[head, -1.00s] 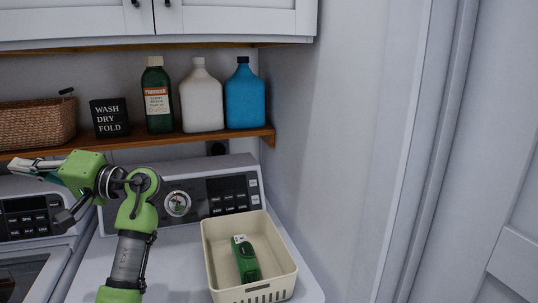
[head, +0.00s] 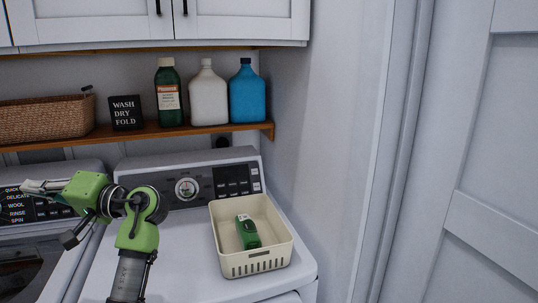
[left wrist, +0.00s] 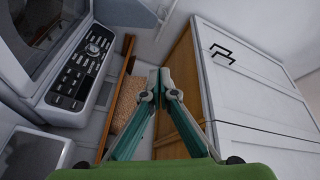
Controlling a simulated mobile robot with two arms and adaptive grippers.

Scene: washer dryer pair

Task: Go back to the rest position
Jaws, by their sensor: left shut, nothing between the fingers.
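My left gripper (head: 44,188) reaches in from my green arm at the left of the head view, in front of the left machine's control panel. In the left wrist view its two fingers (left wrist: 161,82) meet at the tips, with nothing between them. My right gripper is in neither view.
A cream basket (head: 285,257) with a green bottle (head: 247,232) inside stands on the right machine (head: 185,268). Above, a wooden shelf (head: 150,132) holds a wicker basket (head: 45,119), a black sign (head: 126,113) and green (head: 169,92), white (head: 208,95) and blue (head: 247,95) bottles.

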